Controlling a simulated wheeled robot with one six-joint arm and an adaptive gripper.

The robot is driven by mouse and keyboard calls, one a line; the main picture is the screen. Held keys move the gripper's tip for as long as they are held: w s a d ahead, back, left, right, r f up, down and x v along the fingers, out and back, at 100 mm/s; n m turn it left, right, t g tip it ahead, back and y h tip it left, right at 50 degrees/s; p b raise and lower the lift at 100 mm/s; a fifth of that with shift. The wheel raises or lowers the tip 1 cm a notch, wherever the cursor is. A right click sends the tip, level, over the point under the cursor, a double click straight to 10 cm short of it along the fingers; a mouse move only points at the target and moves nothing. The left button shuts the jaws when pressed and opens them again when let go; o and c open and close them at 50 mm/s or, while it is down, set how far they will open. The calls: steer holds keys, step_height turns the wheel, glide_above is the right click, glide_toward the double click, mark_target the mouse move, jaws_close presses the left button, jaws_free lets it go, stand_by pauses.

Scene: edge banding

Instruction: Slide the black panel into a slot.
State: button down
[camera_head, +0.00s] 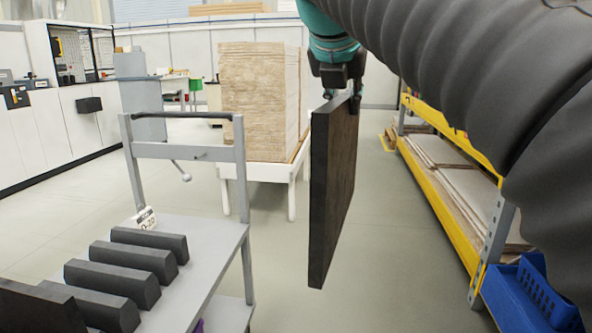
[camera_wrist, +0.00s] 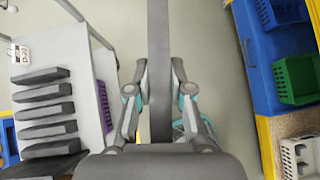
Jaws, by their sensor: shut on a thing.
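My gripper (camera_head: 342,97) is shut on the top edge of the black panel (camera_head: 333,185). The panel hangs upright in the air, to the right of the grey cart (camera_head: 205,262) and clear of it. In the wrist view my gripper (camera_wrist: 158,92) has one finger on each side of the panel (camera_wrist: 158,40), which shows as a narrow dark strip. Several dark parallel blocks (camera_head: 120,262) lie on the cart top with slots between them. They also show in the wrist view (camera_wrist: 42,94) at the left. Another dark panel (camera_head: 38,308) is partly cut off at the lower left.
The cart's handle frame (camera_head: 185,152) rises at its far end. A stack of boards (camera_head: 258,95) stands on a white table behind. A yellow-edged rack (camera_head: 440,190) with boards and a blue bin (camera_head: 530,293) is at right. Open floor (camera_head: 280,290) lies between cart and rack.

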steer(key=w+a+f+n+y, duration=0.25)
steer(key=w+a+f, duration=0.3)
steer(key=w, duration=0.45)
steer(key=w+a+f+n+y, duration=0.1)
steer(key=w+f, duration=0.3)
steer(key=f, duration=0.3)
steer(key=w+f+n, duration=0.2)
steer(key=w+f, duration=0.2)
steer(key=f, duration=0.2)
steer(key=d+f, duration=0.4)
steer(key=f, duration=0.6)
steer(key=w+d+f+m, duration=0.1)
steer(key=d+f, duration=0.3)
steer(key=f, duration=0.6)
steer(key=w+d+f, duration=0.1)
steer(key=d+f, duration=0.4)
steer(key=f, duration=0.5)
steer(key=shift+w+m, duration=0.25)
steer(key=shift+m, duration=0.1)
steer(key=shift+d+f+h, duration=0.35)
steer(key=shift+d, duration=0.1)
